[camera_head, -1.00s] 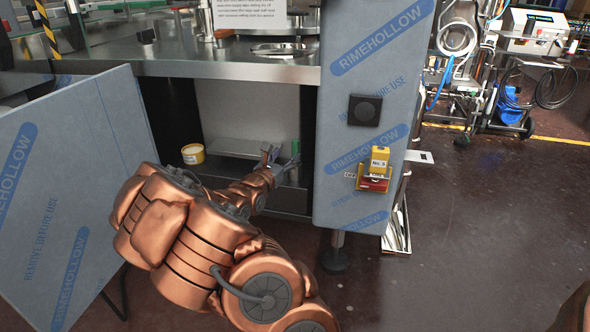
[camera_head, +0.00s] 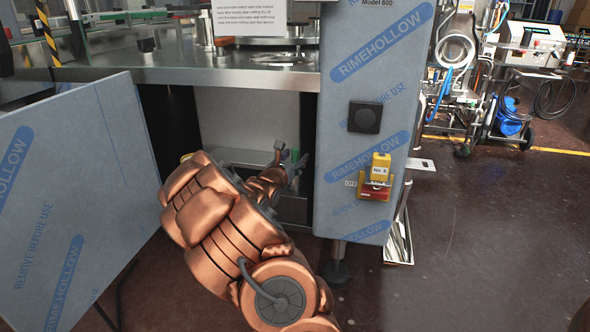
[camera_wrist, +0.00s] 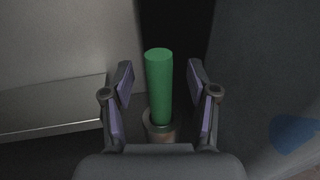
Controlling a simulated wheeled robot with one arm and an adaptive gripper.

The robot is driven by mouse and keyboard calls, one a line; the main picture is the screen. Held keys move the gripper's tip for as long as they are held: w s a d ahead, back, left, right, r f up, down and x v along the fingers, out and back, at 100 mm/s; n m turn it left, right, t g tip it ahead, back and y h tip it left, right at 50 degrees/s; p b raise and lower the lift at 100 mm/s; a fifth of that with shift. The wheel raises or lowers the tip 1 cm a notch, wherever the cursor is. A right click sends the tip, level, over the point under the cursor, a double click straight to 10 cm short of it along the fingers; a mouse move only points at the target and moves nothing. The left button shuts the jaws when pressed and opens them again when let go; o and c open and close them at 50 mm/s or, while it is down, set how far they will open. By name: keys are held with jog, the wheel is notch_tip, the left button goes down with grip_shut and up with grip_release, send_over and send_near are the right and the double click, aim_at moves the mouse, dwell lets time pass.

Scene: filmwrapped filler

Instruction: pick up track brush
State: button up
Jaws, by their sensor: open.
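A green cylinder (camera_wrist: 159,85), which looks like the handle of the track brush, stands upright in the wrist view. Its lower end is in a round brownish holder or collar (camera_wrist: 160,128). Bristles are not visible. My gripper (camera_wrist: 160,98) is open, with one finger on each side of the green cylinder and visible gaps at both sides. In the head view my gripper (camera_head: 291,160) is inside the open cabinet, near its right side. A small green bit (camera_head: 295,154) shows between the fingers there.
A metal shelf (camera_wrist: 52,108) lies left of the gripper. The cabinet's blue-filmed right panel (camera_head: 364,120) stands close to the right of my arm. The open door (camera_head: 75,200) is at left.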

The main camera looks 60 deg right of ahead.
jog(key=shift+d, duration=0.15)
grip_shut()
dwell(0.4)
